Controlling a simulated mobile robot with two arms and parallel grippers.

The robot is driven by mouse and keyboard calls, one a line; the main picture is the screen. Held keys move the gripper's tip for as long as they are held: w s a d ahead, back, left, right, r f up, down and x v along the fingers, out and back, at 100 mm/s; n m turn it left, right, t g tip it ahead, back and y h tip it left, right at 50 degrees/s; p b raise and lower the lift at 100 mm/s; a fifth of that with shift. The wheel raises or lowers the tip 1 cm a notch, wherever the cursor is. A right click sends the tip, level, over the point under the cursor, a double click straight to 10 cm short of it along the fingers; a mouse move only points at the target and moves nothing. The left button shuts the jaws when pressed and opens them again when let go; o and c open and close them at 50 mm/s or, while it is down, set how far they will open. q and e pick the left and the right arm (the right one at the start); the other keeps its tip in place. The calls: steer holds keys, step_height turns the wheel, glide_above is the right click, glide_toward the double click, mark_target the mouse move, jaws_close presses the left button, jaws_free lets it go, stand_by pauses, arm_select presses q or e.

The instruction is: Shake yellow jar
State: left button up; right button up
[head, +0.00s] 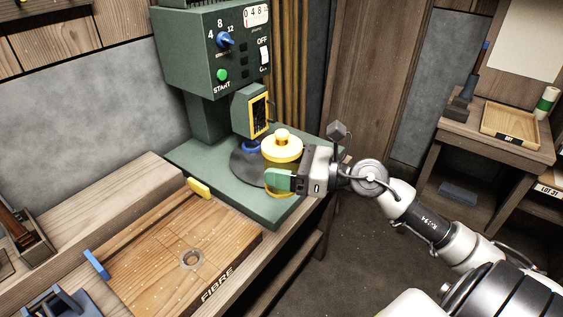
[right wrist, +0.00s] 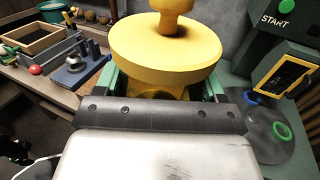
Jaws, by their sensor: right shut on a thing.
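The yellow jar (head: 283,147) has a wide round lid with a knob on top. It stands upright over the green base of the machine, at the right of the dark round plate. My right gripper (head: 280,178) is shut on the jar's body below the lid. In the right wrist view the jar (right wrist: 165,48) fills the top middle, between the green fingers of my right gripper (right wrist: 165,88). Whether the jar's bottom touches the base is hidden. My left gripper does not show.
The green machine (head: 205,60) with dial, START button and switch stands behind the jar. A wooden board marked FIBRE (head: 180,250) lies on the bench at lower left. A side table (head: 470,128) with a shallow wooden tray (head: 511,121) stands at right. Open floor lies between.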

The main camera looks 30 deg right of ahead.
mark_target(281, 151)
step_height(281, 151, down, 4)
steer(key=shift+f+b, duration=0.15)
steer(key=shift+b, duration=1.05)
step_height(281, 151, up, 8)
steer(key=p, duration=0.6)
steer(key=shift+f+p, duration=0.1)
steer(key=shift+p, duration=0.3)
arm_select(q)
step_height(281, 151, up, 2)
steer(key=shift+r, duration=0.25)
arm_select(e)
steer(key=shift+f, duration=0.15)
step_height(281, 151, down, 8)
steer(key=b, duration=0.7)
steer(key=shift+r, duration=0.25)
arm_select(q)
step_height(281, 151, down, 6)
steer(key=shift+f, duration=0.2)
arm_select(e)
steer(key=shift+r, duration=0.2)
